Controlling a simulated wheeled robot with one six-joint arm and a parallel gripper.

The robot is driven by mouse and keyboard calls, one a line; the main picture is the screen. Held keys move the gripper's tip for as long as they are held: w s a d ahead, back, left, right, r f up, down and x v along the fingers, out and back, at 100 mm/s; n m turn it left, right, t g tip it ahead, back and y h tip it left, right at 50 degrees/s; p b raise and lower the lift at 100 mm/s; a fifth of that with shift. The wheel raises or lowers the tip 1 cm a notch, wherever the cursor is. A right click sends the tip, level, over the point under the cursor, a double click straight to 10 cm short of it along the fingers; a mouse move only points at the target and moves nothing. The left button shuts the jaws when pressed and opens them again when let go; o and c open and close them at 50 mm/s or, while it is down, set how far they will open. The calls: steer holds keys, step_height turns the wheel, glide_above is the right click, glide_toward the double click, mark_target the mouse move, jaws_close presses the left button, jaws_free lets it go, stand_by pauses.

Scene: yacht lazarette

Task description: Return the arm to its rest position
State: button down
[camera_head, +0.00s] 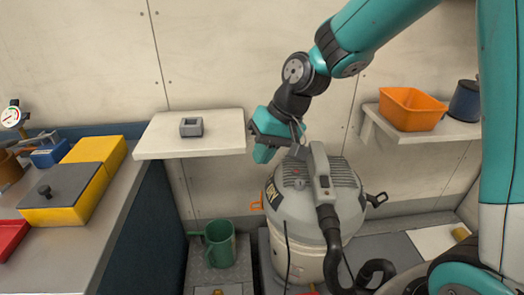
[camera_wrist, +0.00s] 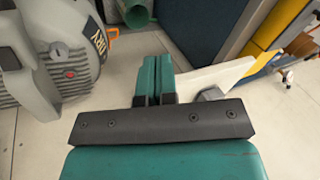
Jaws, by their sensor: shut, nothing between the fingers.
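My gripper (camera_head: 264,153) is at the end of my teal arm, in the middle of the head view. It hangs in the air just right of the white wall shelf and above and left of the vacuum. In the wrist view the two teal fingers (camera_wrist: 157,78) lie side by side, closed together with nothing between them. My arm reaches across the upper right of the head view and bends down at the wrist.
A white shelf (camera_head: 160,145) with a grey block (camera_head: 191,127) is left of my gripper. A large vacuum (camera_head: 300,250) stands below right. An orange bin (camera_head: 411,108) and a dark blue container (camera_head: 465,101) sit on the right shelf.

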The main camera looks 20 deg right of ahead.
stand_by(0.4)
steer(key=s+a+r+n+p, duration=0.1)
steer(key=s+r, duration=0.4)
steer(key=s, duration=0.5)
steer(key=s+a+r+n+g+p, duration=0.1)
steer(key=s+r+n, duration=0.4)
steer(key=s, duration=0.5)
steer(key=shift+s+a+r+n+g+h+p, duration=0.25)
steer(key=shift+s+a+n+g+h+p, duration=0.1)
steer(key=shift+a+p, duration=0.55)
steer(key=shift+d, duration=0.1)
